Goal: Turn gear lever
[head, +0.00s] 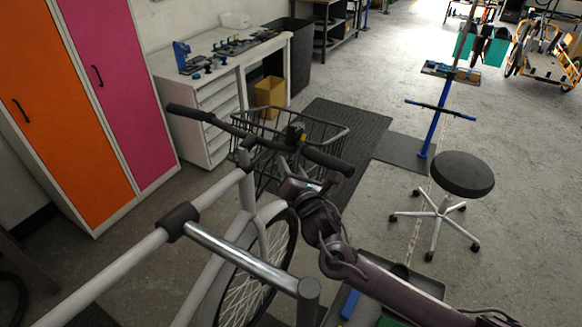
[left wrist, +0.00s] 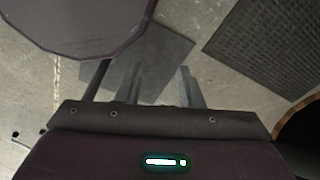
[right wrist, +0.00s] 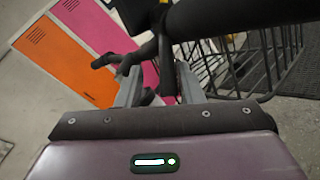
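The bike's handlebar has a black right grip (head: 328,160) and a black left grip (head: 186,110). A small black and yellow fitting (head: 296,132) sits beside the right grip; I cannot tell which part is the gear lever. My right gripper (head: 292,163) is at the handlebar just below that fitting, its fingertips partly hidden. In the right wrist view, my right gripper (right wrist: 160,85) has its fingers apart, with dark lever parts (right wrist: 158,55) showing between and beyond them. Contact is unclear. My left gripper (left wrist: 160,85) is open and empty above the floor, outside the head view.
A wire basket (head: 330,133) is at the bike's front, and its pale frame (head: 105,272) runs along the lower left. A black stool (head: 462,174) stands right. A white workbench (head: 218,62) and orange and pink lockers (head: 110,70) stand left.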

